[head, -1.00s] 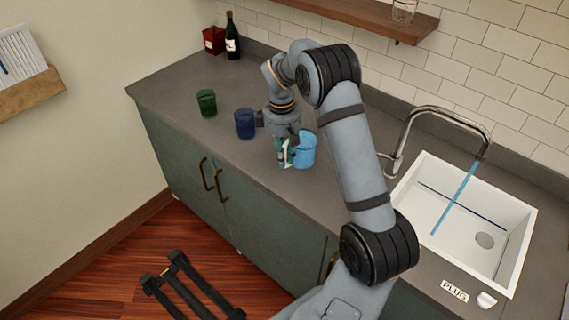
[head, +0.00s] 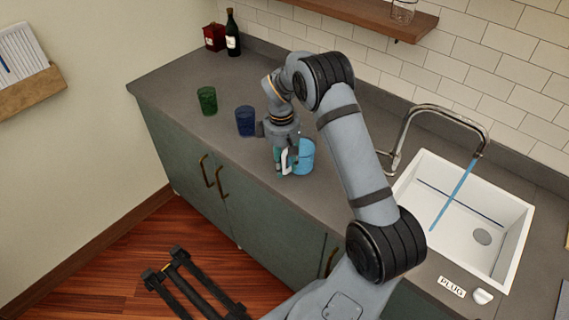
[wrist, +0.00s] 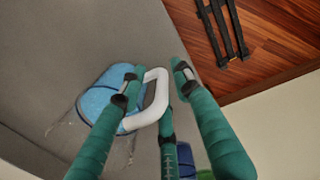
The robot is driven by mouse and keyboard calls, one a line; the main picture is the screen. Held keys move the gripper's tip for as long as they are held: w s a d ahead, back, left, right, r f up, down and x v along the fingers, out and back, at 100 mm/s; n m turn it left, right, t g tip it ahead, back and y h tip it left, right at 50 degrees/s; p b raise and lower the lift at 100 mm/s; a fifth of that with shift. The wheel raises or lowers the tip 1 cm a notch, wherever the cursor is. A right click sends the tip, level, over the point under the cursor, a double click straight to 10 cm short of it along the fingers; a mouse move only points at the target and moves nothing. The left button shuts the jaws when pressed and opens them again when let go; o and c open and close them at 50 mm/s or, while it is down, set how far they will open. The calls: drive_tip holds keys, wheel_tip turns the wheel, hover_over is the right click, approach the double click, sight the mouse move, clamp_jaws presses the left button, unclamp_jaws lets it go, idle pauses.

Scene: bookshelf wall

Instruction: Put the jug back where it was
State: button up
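The jug (head: 304,157) is light blue with a white handle (head: 284,161). In the head view it appears upright on the counter, right of the dark blue cup. My gripper (head: 285,154) points down at its handle side and hides part of it. In the wrist view, the jug (wrist: 103,97) is at left, with its handle loop reaching between the teal fingers of my gripper (wrist: 155,82). The fingertips are spread apart, and one overlaps the handle's left side; I cannot tell whether it touches.
A dark blue cup (head: 245,121) and a green cup (head: 207,101) stand left of the jug. A bottle (head: 232,35) and red box (head: 214,38) are at the back. The tap (head: 440,112) pours blue water into the white sink (head: 415,205). The counter's front edge is close.

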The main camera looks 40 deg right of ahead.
drive_tip(key=shift+r, duration=0.1)
drive_tip(key=r, duration=0.3)
drive_tip(key=r+b, duration=0.1)
drive_tip(key=r, duration=0.3)
drive_tip(key=r+b, duration=0.1)
drive_tip(key=r, duration=0.2)
drive_tip(key=shift+w+a+r, duration=0.1)
drive_tip(key=shift+a+r, duration=0.2)
drive_tip(key=shift+r, duration=0.65)
